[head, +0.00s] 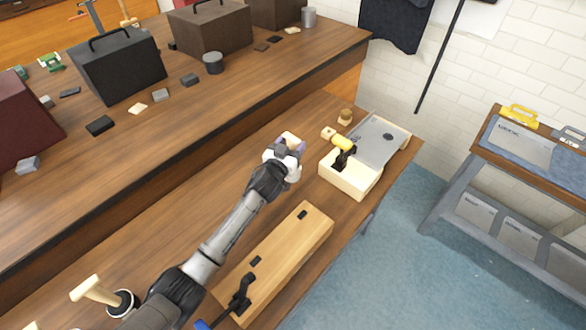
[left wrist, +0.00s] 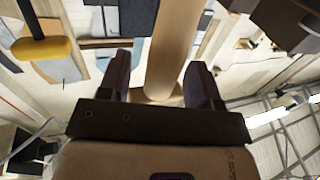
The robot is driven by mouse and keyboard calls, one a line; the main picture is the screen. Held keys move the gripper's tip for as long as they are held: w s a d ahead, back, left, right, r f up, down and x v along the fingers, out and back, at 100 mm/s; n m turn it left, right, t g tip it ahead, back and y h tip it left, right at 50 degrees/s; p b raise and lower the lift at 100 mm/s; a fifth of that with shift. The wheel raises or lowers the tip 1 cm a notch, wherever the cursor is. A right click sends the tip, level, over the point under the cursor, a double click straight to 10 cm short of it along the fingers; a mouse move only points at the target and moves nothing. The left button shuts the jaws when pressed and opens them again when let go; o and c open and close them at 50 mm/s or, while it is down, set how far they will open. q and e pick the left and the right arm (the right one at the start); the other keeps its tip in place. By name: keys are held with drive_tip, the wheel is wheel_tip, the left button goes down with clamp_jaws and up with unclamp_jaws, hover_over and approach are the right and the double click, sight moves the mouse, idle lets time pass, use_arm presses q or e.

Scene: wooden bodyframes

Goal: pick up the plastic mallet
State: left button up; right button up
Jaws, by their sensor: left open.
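A mallet with a yellow head (head: 343,143) and a black handle rests at the cream box (head: 343,181) on the lower bench. It also shows at the upper left of the left wrist view (left wrist: 41,48). My left gripper (head: 290,148) is to the left of this mallet, above the bench, and open. In the left wrist view, a pale wooden shaft (left wrist: 167,50) stands between my open fingers (left wrist: 160,85); I cannot tell whether they touch it. A pale wooden end (head: 291,138) shows at my gripper in the head view. My right gripper is not in view.
A long wooden block (head: 290,240) lies on the bench below my left arm. A metal plate (head: 380,138) lies behind the cream box. A raised shelf (head: 200,115) with dark cases runs along the left. A pale wooden mallet (head: 96,290) is at lower left.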

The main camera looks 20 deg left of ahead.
use_arm(q)
drive_tip(key=shift+w, duration=1.05)
drive_tip(key=c, duration=1)
